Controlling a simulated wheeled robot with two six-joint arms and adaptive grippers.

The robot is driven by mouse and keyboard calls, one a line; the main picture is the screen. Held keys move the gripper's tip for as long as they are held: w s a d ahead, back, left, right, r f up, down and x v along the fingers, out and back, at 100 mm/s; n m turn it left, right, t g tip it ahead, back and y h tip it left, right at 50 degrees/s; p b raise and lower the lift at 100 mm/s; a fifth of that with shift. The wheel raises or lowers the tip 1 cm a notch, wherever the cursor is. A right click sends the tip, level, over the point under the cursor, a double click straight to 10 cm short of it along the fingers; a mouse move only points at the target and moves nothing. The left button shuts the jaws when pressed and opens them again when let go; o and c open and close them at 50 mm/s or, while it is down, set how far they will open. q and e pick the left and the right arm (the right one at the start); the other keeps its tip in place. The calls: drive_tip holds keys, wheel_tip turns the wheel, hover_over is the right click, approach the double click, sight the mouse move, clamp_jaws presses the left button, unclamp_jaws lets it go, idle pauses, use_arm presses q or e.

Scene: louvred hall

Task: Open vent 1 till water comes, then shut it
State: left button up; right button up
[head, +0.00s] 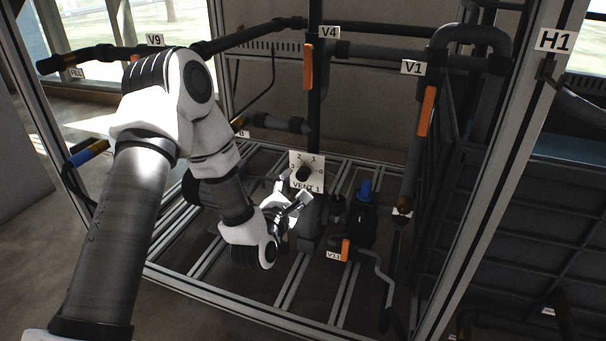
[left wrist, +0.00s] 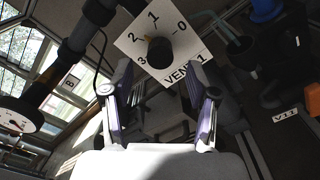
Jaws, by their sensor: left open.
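Vent 1 has a white square plate (head: 314,159) marked 0, 1, 2, 3 and "VENT 1", with a round black knob (head: 303,173) at its middle. The plate and the knob (left wrist: 160,52) also show in the left wrist view. A small orange mark at the knob's edge appears to lie between 1 and 2, but is too small to read surely. My left gripper (head: 293,192) is open and empty just in front of the plate. In the left wrist view its fingers (left wrist: 164,85) stand apart below the knob, not closed on it. I can make out no water.
Orange-handled valves V4 (head: 308,67), V1 (head: 427,111) and V11 (head: 346,250) sit on dark pipes around the plate. A blue cap (head: 365,190) stands to its right. Metal frame posts and floor rails surround the pipework.

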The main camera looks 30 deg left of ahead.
sight(301, 177)
use_arm(q)
drive_tip(key=x, duration=0.3)
drive_tip(key=shift+w, duration=0.2)
drive_tip(key=shift+x, duration=0.95)
clamp_jaws()
drive_tip(key=shift+r+m, duration=0.1)
drive_tip(key=shift+m, duration=0.3)
drive_tip(key=m+p, duration=0.1)
drive_tip(key=m, duration=0.1)
drive_tip(key=m+p, duration=0.2)
drive_tip(key=m, duration=0.1)
drive_tip(key=m+p, duration=0.1)
drive_tip(key=m, duration=0.1)
drive_tip(key=shift+s+r+m, duration=0.1)
drive_tip(key=shift+r+m, duration=0.2)
drive_tip(key=m+p, duration=0.7)
drive_tip(key=m, duration=0.3)
drive_tip(key=shift+f+b, duration=0.5)
drive_tip(key=shift+b, duration=0.15)
drive_tip(key=shift+r+m+p, duration=0.15)
drive_tip(key=shift+m+p, duration=0.15)
drive_tip(key=shift+m, duration=0.3)
drive_tip(key=shift+o, duration=0.3)
unclamp_jaws()
